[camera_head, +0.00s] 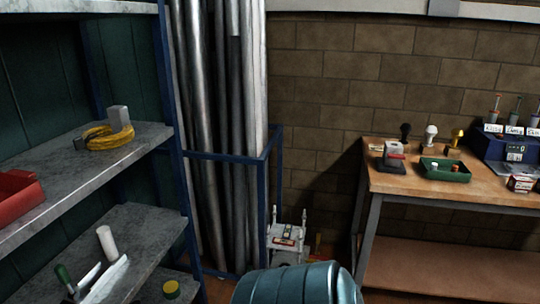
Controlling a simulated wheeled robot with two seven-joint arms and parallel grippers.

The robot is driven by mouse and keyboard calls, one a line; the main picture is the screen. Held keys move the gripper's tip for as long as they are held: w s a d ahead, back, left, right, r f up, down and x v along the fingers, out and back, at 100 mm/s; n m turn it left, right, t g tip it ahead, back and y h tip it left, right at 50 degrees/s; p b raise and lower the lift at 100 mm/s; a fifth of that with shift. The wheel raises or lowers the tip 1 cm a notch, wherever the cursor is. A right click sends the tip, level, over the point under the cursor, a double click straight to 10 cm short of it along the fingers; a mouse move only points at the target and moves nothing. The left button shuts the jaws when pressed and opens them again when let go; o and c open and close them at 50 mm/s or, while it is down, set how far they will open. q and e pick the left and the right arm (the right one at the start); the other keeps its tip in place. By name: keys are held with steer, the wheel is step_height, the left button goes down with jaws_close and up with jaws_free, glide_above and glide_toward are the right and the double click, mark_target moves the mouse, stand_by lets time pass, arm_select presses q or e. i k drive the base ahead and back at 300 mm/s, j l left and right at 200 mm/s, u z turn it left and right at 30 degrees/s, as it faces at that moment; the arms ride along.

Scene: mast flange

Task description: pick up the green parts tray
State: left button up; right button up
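The green parts tray (432,173) lies on the wooden workbench at the right of the head view. It is shallow and dark green, and a few small parts lie in it, one of them red-orange and one whitish. It sits near the bench's front edge, to the right of a small dark-based device. Neither of my grippers shows in the view.
The wooden workbench (500,192) holds a device with a dark base (391,165), several upright knobs or stamps, and a blue unit (497,145). Grey shelves (60,180) stand left, with a red bin (18,196). Metal pipes (215,120) stand in a blue rack. A teal ribbed object (297,286) is at the bottom.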

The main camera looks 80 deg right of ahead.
mark_target(464, 174)
steer(key=i, duration=0.45)
steer(key=z, duration=3.9)
steer(key=j, duration=0.1)
